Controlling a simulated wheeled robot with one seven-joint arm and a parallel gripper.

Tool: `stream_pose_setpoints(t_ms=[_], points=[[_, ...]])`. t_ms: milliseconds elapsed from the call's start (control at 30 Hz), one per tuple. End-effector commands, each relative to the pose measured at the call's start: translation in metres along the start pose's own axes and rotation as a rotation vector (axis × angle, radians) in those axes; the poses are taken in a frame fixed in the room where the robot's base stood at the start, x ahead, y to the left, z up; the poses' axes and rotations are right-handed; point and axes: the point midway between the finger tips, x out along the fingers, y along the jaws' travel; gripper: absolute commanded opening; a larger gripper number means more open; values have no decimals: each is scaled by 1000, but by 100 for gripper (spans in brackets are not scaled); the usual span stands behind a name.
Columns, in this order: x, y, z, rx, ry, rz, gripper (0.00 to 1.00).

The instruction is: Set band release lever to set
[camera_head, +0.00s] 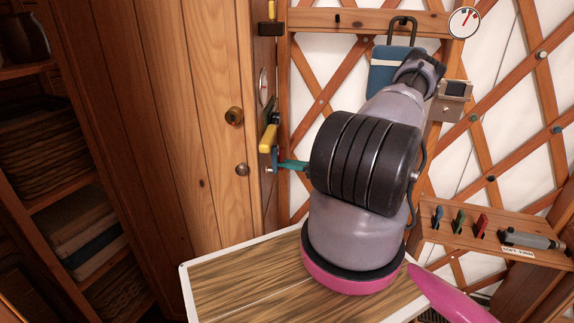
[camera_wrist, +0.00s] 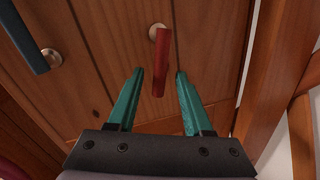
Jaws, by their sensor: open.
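In the wrist view a red lever (camera_wrist: 162,65) hangs from a round metal pivot on a wooden panel, pointing down and slightly tilted. My gripper (camera_wrist: 159,73) is open, with one teal finger on each side of the red lever's lower part; I cannot tell whether either touches it. A dark blue lever (camera_wrist: 27,38) is at the upper left, outside the fingers. In the head view my gripper (camera_head: 292,165) reaches the panel edge beside a yellow lever (camera_head: 268,139); my arm hides much there. No label shows which one is the band release lever.
A wooden door panel with a round knob (camera_head: 234,116) stands left of the levers. A wood-topped table (camera_head: 230,282) is below my arm. A wooden post (camera_wrist: 272,75) rises close right of my fingers.

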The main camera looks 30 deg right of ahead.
Motion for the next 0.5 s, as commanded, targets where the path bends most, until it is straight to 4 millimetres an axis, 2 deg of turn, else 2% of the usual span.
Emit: stream_pose_setpoints(t_ms=[67, 100, 167, 200, 233, 500], points=[[0, 0, 0, 0, 0, 0, 51], [0, 0, 0, 0, 0, 0, 47], [0, 0, 0, 0, 0, 0, 24], [0, 0, 0, 0, 0, 0, 9], [0, 0, 0, 0, 0, 0, 0], [0, 0, 0, 0, 0, 0, 0]])
